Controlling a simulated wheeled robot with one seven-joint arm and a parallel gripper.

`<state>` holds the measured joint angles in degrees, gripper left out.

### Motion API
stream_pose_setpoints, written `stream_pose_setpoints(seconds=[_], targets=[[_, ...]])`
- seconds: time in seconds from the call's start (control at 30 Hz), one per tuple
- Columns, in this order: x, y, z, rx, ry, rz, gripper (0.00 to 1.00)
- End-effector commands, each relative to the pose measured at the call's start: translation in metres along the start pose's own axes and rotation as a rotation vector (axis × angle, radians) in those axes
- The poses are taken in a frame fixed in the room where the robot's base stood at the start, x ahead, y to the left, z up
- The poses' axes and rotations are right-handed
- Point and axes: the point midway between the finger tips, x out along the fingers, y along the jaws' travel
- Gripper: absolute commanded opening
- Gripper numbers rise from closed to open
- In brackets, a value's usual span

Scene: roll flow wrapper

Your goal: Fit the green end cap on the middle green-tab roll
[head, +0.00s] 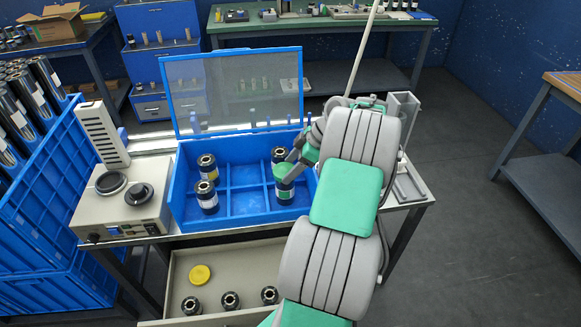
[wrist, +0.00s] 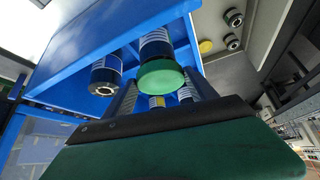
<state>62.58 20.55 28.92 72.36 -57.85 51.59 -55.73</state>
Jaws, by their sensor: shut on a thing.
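The green end cap (head: 283,170) is a flat disc in my gripper (head: 291,163), at the right part of the blue tray. In the wrist view the cap (wrist: 160,78) sits between the two fingertips and my gripper is shut on it. A dark roll with a white label (head: 285,191) stands upright under the cap in the head view. In the wrist view the cap covers the end of this roll (wrist: 155,46); I cannot tell whether they touch. Another roll (head: 278,155) stands just behind, partly hidden by my gripper. The tab colours are too small to read surely.
The blue tray (head: 232,222) has dividers and a raised clear lid (head: 235,85). A beige device (head: 125,205) stands left.

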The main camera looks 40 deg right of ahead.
Motion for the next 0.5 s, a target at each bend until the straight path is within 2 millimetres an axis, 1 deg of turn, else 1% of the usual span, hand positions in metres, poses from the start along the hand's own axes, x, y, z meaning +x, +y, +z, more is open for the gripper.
stream_pose_setpoints(seconds=[0.5], targets=[[0.0098, -0.0001, 0.0062, 0.000, 0.000, 0.000, 0.28]])
